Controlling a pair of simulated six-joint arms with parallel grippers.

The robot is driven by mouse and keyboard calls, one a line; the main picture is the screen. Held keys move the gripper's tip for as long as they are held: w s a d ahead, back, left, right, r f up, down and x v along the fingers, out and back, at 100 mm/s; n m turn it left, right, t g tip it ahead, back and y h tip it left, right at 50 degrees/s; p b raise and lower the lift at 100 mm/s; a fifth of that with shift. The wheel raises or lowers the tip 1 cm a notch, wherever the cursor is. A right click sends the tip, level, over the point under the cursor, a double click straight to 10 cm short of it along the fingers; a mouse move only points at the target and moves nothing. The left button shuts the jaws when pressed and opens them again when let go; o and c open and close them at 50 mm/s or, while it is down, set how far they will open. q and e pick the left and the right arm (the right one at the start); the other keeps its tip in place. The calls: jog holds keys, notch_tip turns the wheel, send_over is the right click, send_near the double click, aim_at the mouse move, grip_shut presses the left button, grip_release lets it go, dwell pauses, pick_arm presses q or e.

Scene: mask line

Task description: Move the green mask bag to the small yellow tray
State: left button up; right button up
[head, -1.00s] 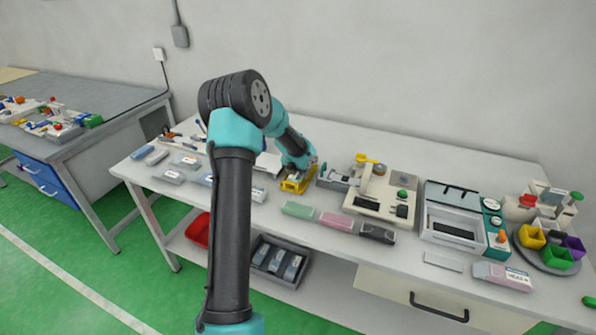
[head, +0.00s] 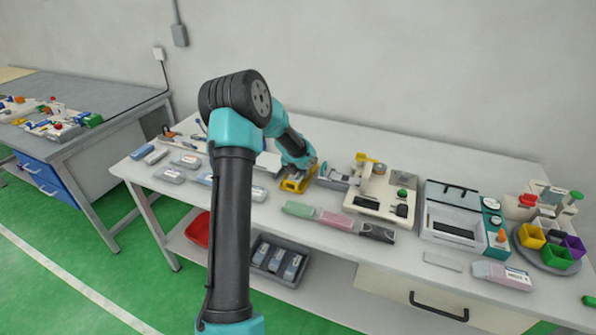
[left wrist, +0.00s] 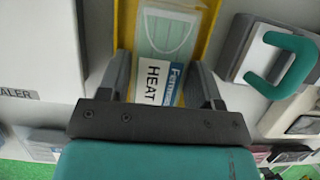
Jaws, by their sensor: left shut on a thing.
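A small yellow tray (head: 288,187) sits near the middle of the table, and its yellow rim also shows in the left wrist view (left wrist: 125,25). My left gripper (head: 298,172) is low over this tray. In the left wrist view the gripper (left wrist: 162,68) has its fingers on both sides of a clear bag with a pale green mask (left wrist: 165,32) and a label reading HEAT. It is shut on this mask bag, which lies within the tray's outline. I cannot tell whether the bag touches the tray floor. My right gripper is not in view.
Green (head: 297,209), pink (head: 337,221) and black (head: 377,232) packets lie in a row in front. A beige device (head: 380,195) and a sealer-like machine (head: 452,217) stand to the right. Several grey-blue packs lie left. The table behind is mostly clear.

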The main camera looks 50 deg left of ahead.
pick_arm(q)
jog(key=o, duration=1)
jog(key=shift+r, duration=0.3)
jog(key=shift+r, duration=0.7)
jog(key=shift+r, duration=0.15)
jog(key=shift+r, duration=2.85)
